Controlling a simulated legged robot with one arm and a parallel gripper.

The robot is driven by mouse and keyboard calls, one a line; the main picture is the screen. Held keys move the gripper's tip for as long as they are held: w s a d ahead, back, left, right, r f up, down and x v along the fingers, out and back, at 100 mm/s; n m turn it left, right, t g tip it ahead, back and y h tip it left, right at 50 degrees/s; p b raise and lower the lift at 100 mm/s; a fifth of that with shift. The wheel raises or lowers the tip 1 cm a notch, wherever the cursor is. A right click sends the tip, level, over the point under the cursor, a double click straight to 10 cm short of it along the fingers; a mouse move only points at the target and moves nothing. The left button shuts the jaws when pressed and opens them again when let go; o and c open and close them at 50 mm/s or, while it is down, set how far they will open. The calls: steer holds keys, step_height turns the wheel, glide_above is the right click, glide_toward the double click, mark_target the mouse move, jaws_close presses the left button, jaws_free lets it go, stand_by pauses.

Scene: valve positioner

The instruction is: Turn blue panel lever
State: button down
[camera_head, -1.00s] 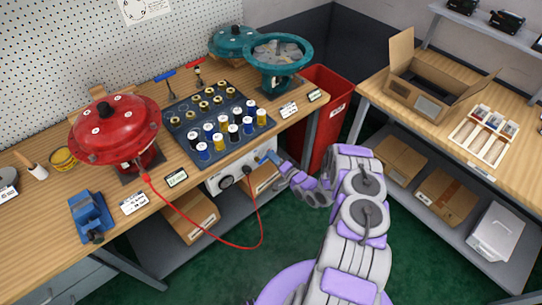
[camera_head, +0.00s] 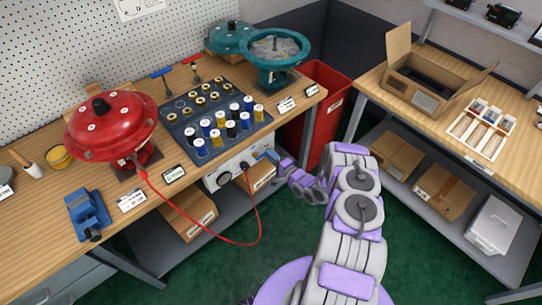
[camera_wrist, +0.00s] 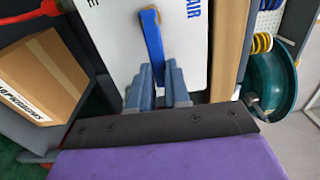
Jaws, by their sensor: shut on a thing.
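The blue lever (camera_wrist: 152,40) stands on the white panel (camera_wrist: 114,32) with "AIR" lettering beside it in the wrist view. My gripper (camera_wrist: 158,78) is shut on the lower end of the lever, with a blue finger on each side of it. In the head view the white panel (camera_head: 225,172) hangs under the front edge of the workbench. My gripper (camera_head: 273,157) is at its right end there, where the lever is too small to tell apart from the fingers.
A red hose (camera_head: 255,205) loops from the panel to the red actuator (camera_head: 108,128). Cardboard boxes (camera_head: 190,212) sit on the shelf below. A red bin (camera_head: 325,110) stands right of the bench. The dark tray (camera_head: 170,129) above holds several cylinders. Green floor is clear in front.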

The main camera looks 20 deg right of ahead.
steer(key=shift+d+f, duration=0.1)
steer(key=shift+f, duration=0.05)
steer(key=c, duration=1.1)
jaws_free()
steer(key=shift+d, duration=0.1)
steer(key=shift+s, duration=0.1)
steer(key=p+v, duration=0.2)
steer(key=v, duration=1.5)
steer(key=shift+p, duration=0.4)
steer(key=shift+d, duration=0.1)
